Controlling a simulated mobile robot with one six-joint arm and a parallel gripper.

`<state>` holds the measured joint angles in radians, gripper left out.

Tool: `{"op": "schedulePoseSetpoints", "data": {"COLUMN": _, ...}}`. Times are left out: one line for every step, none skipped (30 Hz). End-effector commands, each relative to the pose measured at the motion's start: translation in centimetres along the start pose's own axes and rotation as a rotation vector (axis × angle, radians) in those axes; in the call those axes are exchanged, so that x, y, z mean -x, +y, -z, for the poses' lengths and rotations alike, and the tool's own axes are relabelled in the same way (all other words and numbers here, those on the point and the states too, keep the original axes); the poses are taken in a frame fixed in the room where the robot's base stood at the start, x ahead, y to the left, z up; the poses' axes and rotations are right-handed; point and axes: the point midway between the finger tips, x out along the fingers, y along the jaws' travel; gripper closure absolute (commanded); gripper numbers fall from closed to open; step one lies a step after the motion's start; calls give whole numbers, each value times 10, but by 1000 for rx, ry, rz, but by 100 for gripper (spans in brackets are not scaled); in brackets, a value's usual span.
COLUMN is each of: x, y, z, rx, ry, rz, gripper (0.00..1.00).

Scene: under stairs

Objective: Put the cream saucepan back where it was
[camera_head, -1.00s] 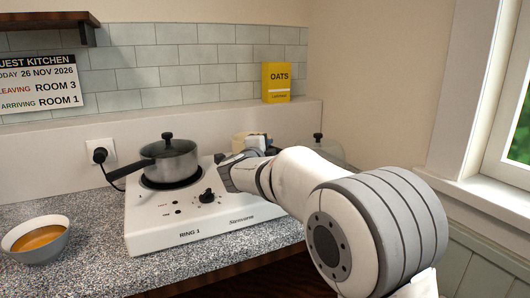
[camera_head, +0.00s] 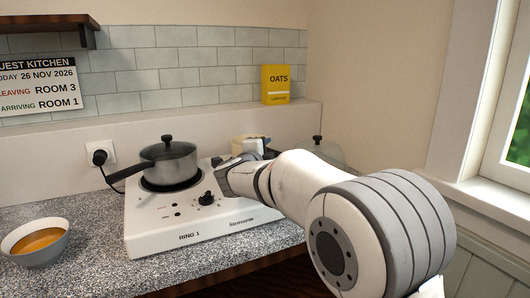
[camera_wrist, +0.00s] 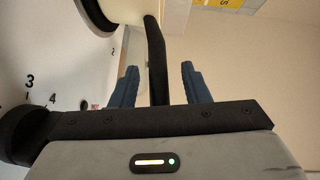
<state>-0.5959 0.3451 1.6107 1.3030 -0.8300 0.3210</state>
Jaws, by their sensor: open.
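The cream saucepan (camera_head: 243,138) is partly hidden behind my gripper in the head view, at the right rear of the white hob (camera_head: 150,243). In the wrist view its cream body (camera_wrist: 118,12) shows at the top, with its black handle (camera_wrist: 156,50) reaching down. My gripper (camera_wrist: 159,72) is open, with one blue finger on each side of the handle. In the head view my gripper (camera_head: 238,165) is over the right side of the hob.
A lidded grey saucepan (camera_head: 172,163) stands on the hob's left ring. A bowl of orange-brown food (camera_head: 38,240) is at the left on the speckled counter (camera_head: 85,270). A lidded pot (camera_head: 328,150) is partly behind my arm. A yellow oats box (camera_head: 276,85) stands on the ledge.

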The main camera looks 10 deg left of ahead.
Motion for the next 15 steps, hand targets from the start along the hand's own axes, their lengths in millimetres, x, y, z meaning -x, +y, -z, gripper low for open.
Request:
{"op": "schedulePoseSetpoints", "data": {"x": 11, "y": -1, "z": -1, "rx": 0, "ry": -4, "rz": 1, "gripper": 58}}
{"op": "schedulePoseSetpoints", "data": {"x": 17, "y": -2, "z": -1, "rx": 0, "ry": -5, "rz": 2, "gripper": 58}}
{"op": "schedulePoseSetpoints", "data": {"x": 26, "y": -1, "z": -1, "rx": 1, "ry": -4, "rz": 1, "gripper": 58}}
{"op": "schedulePoseSetpoints", "data": {"x": 33, "y": -2, "z": -1, "rx": 0, "ry": -5, "rz": 2, "gripper": 58}}
{"op": "schedulePoseSetpoints", "data": {"x": 40, "y": -2, "z": -1, "rx": 1, "ry": -6, "rz": 2, "gripper": 58}}
{"op": "schedulePoseSetpoints", "data": {"x": 49, "y": -2, "z": -1, "rx": 1, "ry": -5, "rz": 2, "gripper": 58}}
{"op": "schedulePoseSetpoints", "data": {"x": 56, "y": -1, "z": -1, "rx": 1, "ry": -6, "rz": 2, "gripper": 58}}
{"op": "schedulePoseSetpoints", "data": {"x": 62, "y": -2, "z": -1, "rx": 1, "ry": -6, "rz": 2, "gripper": 58}}
{"op": "schedulePoseSetpoints", "data": {"x": 70, "y": -1, "z": -1, "rx": 0, "ry": -5, "rz": 1, "gripper": 58}}
{"op": "schedulePoseSetpoints", "data": {"x": 76, "y": -1, "z": -1, "rx": -1, "ry": -6, "rz": 1, "gripper": 58}}
{"op": "schedulePoseSetpoints", "data": {"x": 81, "y": -1, "z": -1, "rx": 0, "ry": -5, "rz": 1, "gripper": 58}}
{"op": "schedulePoseSetpoints", "data": {"x": 87, "y": -1, "z": -1, "rx": 0, "ry": -4, "rz": 1, "gripper": 58}}
{"op": "schedulePoseSetpoints", "data": {"x": 92, "y": -1, "z": -1, "rx": -1, "ry": -5, "rz": 2, "gripper": 58}}
{"op": "schedulePoseSetpoints", "data": {"x": 96, "y": -1, "z": -1, "rx": 0, "ry": -5, "rz": 1, "gripper": 58}}
{"op": "schedulePoseSetpoints", "data": {"x": 99, "y": -1, "z": -1, "rx": 0, "ry": -4, "rz": 1, "gripper": 58}}
